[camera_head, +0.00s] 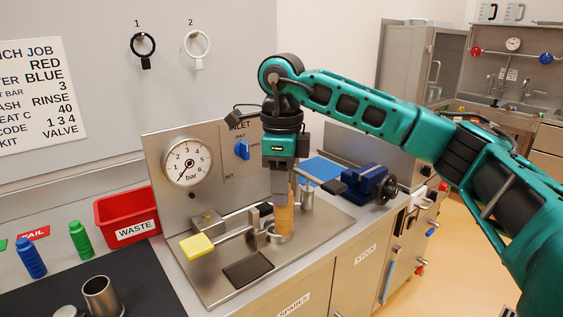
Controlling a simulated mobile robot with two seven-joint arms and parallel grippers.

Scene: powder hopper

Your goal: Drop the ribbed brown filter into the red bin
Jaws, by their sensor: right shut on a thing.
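My right gripper (282,195) points straight down over the steel plate and is shut on the ribbed brown filter (284,220). The filter stands upright as a tan cylinder, its upper part hidden by the jaws. Its lower end is at a metal ring holder (277,236); I cannot tell whether it is inside the ring or just above it. The red bin (126,217), labelled WASTE, stands to the left on the bench. My left gripper is not in view.
A pressure gauge (187,163) and a blue valve knob (242,150) are on the upright panel behind. A yellow-ended lever (197,246) lies between filter and bin. A blue vise (364,183) stands right. Green (81,239) and blue (31,257) bottles stand left.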

